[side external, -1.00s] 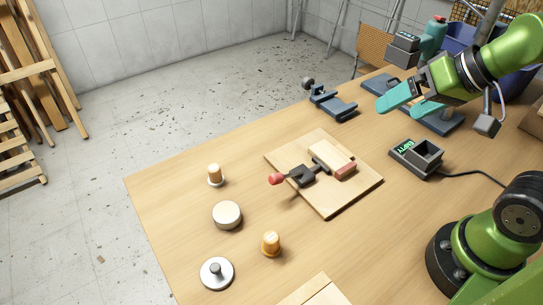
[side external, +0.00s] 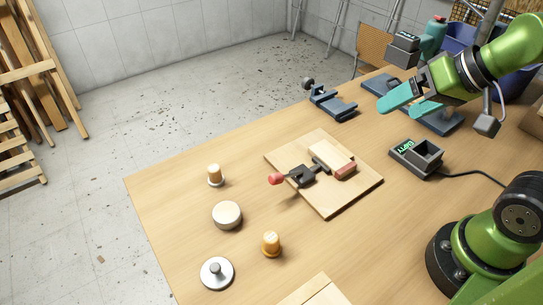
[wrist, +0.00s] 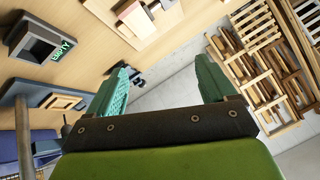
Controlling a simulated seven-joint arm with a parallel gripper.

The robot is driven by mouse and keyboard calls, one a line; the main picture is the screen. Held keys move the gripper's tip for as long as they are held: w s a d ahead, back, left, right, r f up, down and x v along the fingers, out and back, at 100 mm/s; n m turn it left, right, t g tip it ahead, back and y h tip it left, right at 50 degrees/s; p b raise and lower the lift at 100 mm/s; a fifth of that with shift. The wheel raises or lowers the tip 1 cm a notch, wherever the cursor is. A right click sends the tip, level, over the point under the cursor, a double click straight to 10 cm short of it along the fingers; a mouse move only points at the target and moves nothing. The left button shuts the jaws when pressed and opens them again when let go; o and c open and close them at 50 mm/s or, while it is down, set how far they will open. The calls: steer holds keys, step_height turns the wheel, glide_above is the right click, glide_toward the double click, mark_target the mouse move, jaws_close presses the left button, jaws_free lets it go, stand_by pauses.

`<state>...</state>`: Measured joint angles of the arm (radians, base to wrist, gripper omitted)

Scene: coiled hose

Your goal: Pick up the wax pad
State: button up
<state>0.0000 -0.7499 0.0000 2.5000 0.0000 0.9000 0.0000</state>
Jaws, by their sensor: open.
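A low, pale round pad (side external: 227,215) lies flat on the left part of the table in the side view. It looks like the wax pad, but I cannot be certain. It stands apart from the small knobs around it. My gripper (side external: 410,103) is high over the table's far right side, well away from the pad. Its teal fingers are spread with nothing between them, as the wrist view (wrist: 163,72) also shows. The pad is not visible in the wrist view.
Near the pad are a white-based knob (side external: 215,174), an amber knob (side external: 271,244) and a silver disc (side external: 217,273) with a post. A board (side external: 328,205) with a red-handled clamp lies mid-table. A dark box (side external: 416,157) with a cable stands right. Bare table separates these.

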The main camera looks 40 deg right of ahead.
steer(key=c, duration=0.3)
steer(key=shift+f, duration=0.1)
steer(key=shift+c, duration=0.2)
steer(key=n+g+y, duration=0.2)
steer(key=n+g, duration=0.3)
steer(key=n, duration=1.2)
glide_toward(273, 237)
steer(key=shift+n+g, duration=0.3)
steer(key=x, duration=0.5)
steer(key=shift+s, duration=0.2)
steer(key=shift+w+x, duration=0.15)
steer(key=shift+x, duration=0.85)
steer(key=shift+w+x, duration=0.15)
steer(key=shift+x, duration=0.85)
steer(key=shift+w+x, duration=0.2)
steer(key=shift+x, duration=0.8)
